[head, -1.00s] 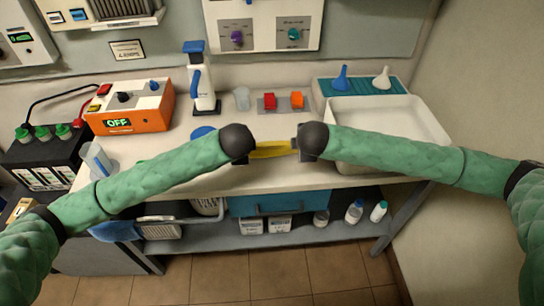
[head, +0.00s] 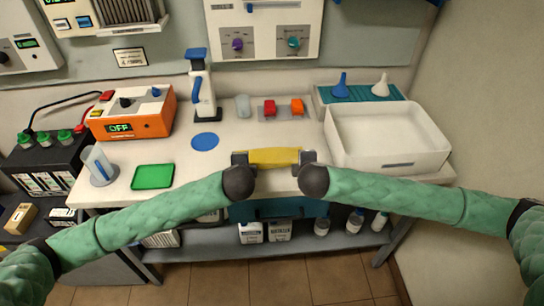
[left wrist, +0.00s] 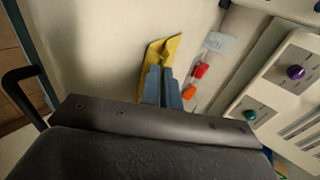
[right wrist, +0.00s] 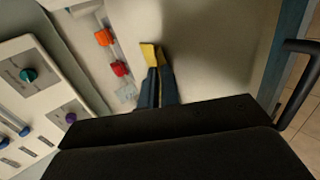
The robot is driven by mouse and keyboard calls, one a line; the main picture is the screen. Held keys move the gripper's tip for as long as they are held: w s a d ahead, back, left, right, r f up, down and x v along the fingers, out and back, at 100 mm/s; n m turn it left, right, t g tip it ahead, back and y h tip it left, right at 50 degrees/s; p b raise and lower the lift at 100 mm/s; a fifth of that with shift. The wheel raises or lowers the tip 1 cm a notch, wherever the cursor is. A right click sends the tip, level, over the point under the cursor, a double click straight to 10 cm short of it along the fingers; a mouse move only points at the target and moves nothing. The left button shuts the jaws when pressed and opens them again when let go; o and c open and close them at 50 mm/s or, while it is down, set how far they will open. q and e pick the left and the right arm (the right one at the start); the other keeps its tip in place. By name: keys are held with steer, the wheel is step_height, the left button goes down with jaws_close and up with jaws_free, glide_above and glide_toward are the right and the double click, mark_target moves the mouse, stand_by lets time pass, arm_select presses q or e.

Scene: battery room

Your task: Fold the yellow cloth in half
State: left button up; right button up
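The yellow cloth (head: 274,157) shows in the head view as a narrow band between my two grippers, over the front middle of the white worktop. My left gripper (head: 243,159) is at its left end and my right gripper (head: 305,158) at its right end. In the left wrist view the fingers are close together on the cloth (left wrist: 162,55). In the right wrist view the fingers are also close together, with the cloth (right wrist: 149,54) at their tips. I cannot tell whether the cloth touches the worktop.
A blue disc (head: 205,141) and a green pad (head: 153,177) lie to the left. A white tray (head: 440,148) stands at the right.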

arm_select(q)
steer(key=o, duration=0.7)
arm_select(e)
steer(key=o, duration=0.7)
arm_select(q)
steer(key=shift+o, duration=0.2)
arm_select(e)
steer(key=shift+o, duration=0.2)
arm_select(q)
steer(key=s+r, duration=0.6)
steer(key=r, duration=0.3)
arm_select(e)
steer(key=s+r, duration=0.6)
steer(key=r, duration=0.3)
